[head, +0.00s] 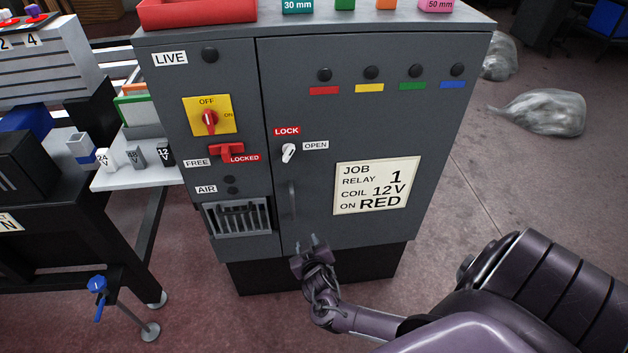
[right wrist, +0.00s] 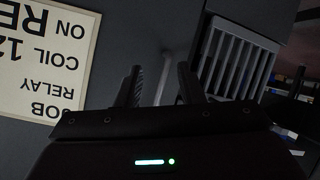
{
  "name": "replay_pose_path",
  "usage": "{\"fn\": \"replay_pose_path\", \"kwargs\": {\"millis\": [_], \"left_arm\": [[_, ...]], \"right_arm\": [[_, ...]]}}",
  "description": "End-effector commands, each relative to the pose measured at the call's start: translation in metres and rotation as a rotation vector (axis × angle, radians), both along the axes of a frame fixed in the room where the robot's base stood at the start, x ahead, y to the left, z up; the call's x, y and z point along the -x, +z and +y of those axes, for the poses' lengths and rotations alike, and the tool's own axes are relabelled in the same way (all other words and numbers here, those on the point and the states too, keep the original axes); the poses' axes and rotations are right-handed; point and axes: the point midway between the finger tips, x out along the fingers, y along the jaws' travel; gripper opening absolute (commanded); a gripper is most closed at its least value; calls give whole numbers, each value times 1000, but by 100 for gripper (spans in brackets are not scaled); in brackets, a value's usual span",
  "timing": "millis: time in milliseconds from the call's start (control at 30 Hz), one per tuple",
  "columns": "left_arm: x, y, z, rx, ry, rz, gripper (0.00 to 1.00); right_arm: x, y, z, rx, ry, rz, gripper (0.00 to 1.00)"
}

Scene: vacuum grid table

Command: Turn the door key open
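The white door key (head: 289,152) sits in the grey cabinet door (head: 325,115). It stands roughly upright with a slight tilt, just below the red LOCK label (head: 286,131) and left of the OPEN label (head: 316,145). My right gripper (head: 313,243) is low in front of the door, below the key and apart from it. Its two fingers are spread, with nothing held. The right wrist view shows the open fingers (right wrist: 161,88) with a grey upright bar beyond them, which looks like the door handle (head: 292,197). The key is not seen there. My left gripper is not in view.
Left of the door are a yellow rotary switch (head: 209,115), a red slider (head: 227,152) and a vent grille (head: 238,218). A job card (head: 376,186) is on the door. A white shelf (head: 140,176) with small blocks adjoins the cabinet. Plastic bags (head: 543,112) lie on the floor.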

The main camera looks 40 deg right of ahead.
Motion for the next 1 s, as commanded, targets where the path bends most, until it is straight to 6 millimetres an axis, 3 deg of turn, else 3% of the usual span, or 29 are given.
{"fn": "replay_pose_path", "kwargs": {"millis": [200,467,867,933,1000], "left_arm": [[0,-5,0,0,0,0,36],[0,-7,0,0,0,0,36],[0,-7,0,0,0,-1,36],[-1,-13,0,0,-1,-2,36],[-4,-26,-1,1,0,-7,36]], "right_arm": [[19,-38,2,-3,21,87,35],[33,-60,4,-6,37,141,35],[33,-62,4,-8,39,146,35],[21,-57,4,-25,25,113,35],[-7,-38,3,-68,-7,30,35]]}}
